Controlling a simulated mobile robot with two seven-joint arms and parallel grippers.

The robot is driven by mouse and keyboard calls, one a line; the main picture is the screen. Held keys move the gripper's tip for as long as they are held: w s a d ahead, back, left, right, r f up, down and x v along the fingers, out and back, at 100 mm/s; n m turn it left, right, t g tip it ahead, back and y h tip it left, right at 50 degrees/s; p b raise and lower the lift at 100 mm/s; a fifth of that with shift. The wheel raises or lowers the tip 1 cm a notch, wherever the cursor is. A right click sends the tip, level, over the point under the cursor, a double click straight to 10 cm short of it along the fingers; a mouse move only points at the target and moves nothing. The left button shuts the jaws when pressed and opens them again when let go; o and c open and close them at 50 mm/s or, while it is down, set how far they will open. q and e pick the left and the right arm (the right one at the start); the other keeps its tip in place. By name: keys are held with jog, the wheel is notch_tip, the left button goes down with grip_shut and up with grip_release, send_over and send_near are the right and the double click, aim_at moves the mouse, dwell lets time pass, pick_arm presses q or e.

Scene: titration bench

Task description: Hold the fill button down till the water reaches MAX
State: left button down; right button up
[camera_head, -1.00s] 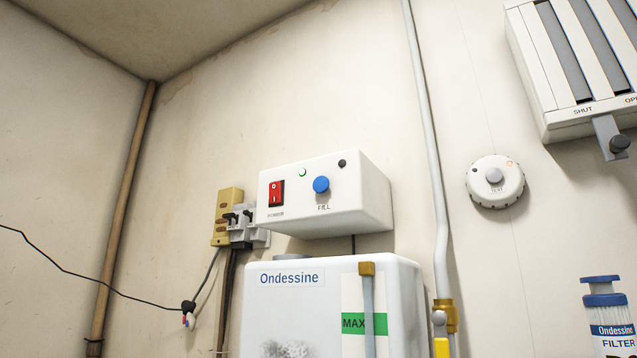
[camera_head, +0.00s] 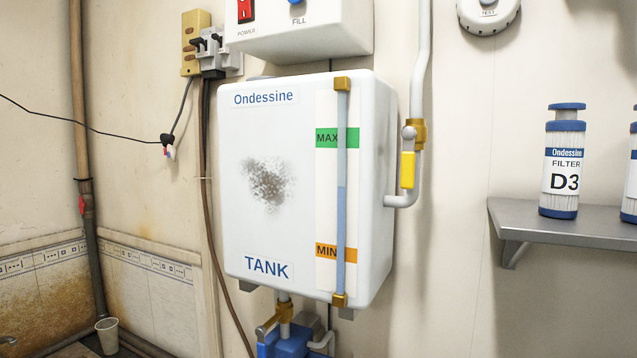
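The blue fill button (camera_head: 297,2) is cut by the top edge of the head view, on the white control box (camera_head: 345,30). The red power switch (camera_head: 245,10) is left of it. The white tank (camera_head: 245,225) hangs below the box. Its sight tube (camera_head: 341,130) runs past a green MAX band (camera_head: 327,139) and an orange MIN band (camera_head: 326,252). Neither of my grippers is in view.
A pipe with a yellow-handled valve (camera_head: 407,168) runs right of the tank. A grey shelf (camera_head: 570,228) holds filter cartridges (camera_head: 562,165) at the right. A blue unit (camera_head: 290,342) sits below the tank. Loose wires hang at the left.

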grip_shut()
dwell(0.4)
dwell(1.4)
